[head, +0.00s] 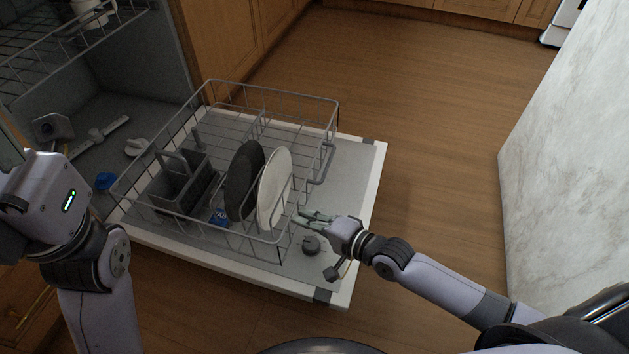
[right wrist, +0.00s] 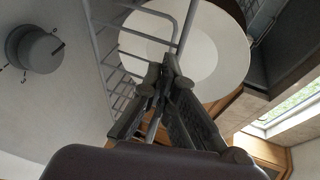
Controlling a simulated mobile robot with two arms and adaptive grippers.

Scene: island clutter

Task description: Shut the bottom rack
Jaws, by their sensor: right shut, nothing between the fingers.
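The bottom rack (head: 268,92) is a grey wire basket, pulled out over the lowered dishwasher door (head: 362,185). It holds a dark plate (head: 240,178), a white plate (head: 273,188) and a grey cutlery basket (head: 180,185). My right gripper (head: 303,217) is shut and empty at the rack's near right side, just above the door. In the right wrist view, its fingertips (right wrist: 165,72) are close to the rack wires (right wrist: 188,25) and the white plate (right wrist: 205,60); contact is unclear. My left arm is at the left; its fingers do not show.
The upper rack (head: 60,45) is inside the dishwasher. A marble-faced counter (head: 575,165) stands at right. Wooden floor (head: 440,130) is clear between.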

